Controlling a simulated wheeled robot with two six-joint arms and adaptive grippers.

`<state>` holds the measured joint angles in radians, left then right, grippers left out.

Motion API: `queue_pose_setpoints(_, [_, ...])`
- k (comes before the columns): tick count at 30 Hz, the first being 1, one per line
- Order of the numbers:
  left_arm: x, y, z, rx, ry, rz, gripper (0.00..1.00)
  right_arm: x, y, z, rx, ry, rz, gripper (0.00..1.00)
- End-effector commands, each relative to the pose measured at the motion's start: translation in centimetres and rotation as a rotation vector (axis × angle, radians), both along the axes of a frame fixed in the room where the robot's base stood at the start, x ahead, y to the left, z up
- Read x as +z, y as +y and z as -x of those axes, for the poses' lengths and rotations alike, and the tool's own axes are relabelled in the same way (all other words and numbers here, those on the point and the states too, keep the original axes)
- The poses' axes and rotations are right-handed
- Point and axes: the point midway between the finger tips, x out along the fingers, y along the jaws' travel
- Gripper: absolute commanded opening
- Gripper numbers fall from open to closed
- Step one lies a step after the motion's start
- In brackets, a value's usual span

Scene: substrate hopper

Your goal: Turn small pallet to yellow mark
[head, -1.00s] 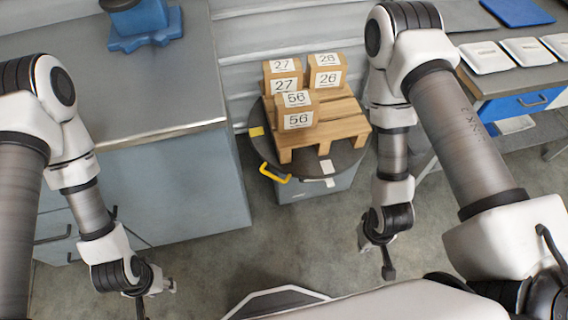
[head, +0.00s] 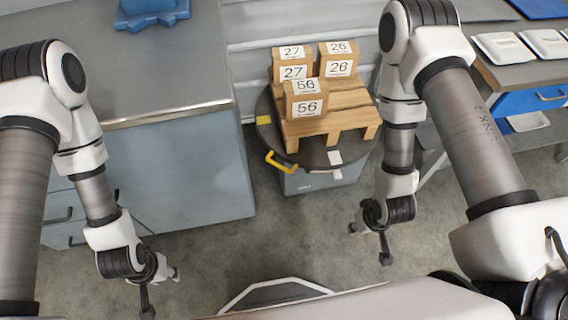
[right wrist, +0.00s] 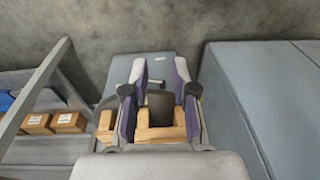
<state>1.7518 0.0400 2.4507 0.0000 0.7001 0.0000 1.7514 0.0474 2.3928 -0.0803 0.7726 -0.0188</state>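The small pallet (head: 335,123) is wooden and sits on a dark round turntable (head: 267,140). It carries three labelled boxes: 27 (head: 293,72), 26 (head: 339,68) and 56 (head: 306,108). A yellow mark (head: 264,120) is on the turntable's left rim and a white mark (head: 335,158) at its front right. A yellow handle (head: 279,162) sticks out at the front left. My left gripper (head: 161,292) is open and empty, low in front of the left bench. My right gripper (head: 370,243) is open and empty, in front of the turntable; its spread fingers also show in the right wrist view (right wrist: 159,98).
A grey bench (head: 165,75) stands left of the turntable, with a blue object (head: 150,12) on it. A right-hand table (head: 500,78) holds white trays (head: 503,47) and has a blue drawer (head: 530,103). A ribbed wall (head: 250,50) is behind. Floor (head: 240,245) in front is clear.

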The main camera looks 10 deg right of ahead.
Motion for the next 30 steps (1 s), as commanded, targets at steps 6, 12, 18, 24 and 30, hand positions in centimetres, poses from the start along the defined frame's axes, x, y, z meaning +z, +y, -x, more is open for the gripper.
queue_pose_setpoints(6, [-14.4,0.0,0.0,0.000,0.002,0.000,0.40,-13.7,2.9,-11.9,0.196,-0.393,-0.120,0.27])
queue_pose_setpoints(12, [-24.7,0.0,0.0,0.001,0.001,0.000,0.40,-20.0,5.9,-21.2,0.387,-0.773,-0.225,0.27])
queue_pose_setpoints(18, [-34.9,0.0,-0.1,0.001,0.001,0.000,0.40,-24.1,8.5,-27.6,0.576,-1.140,-0.325,0.27])
queue_pose_setpoints(24, [-40.3,0.0,-0.1,0.002,0.000,0.000,0.40,-24.7,9.9,-29.9,0.709,-1.384,-0.398,0.27])
queue_pose_setpoints(30, [-40.9,0.0,-0.2,0.002,-0.001,0.000,0.40,-24.0,10.5,-30.5,0.744,-1.440,-0.418,0.27])
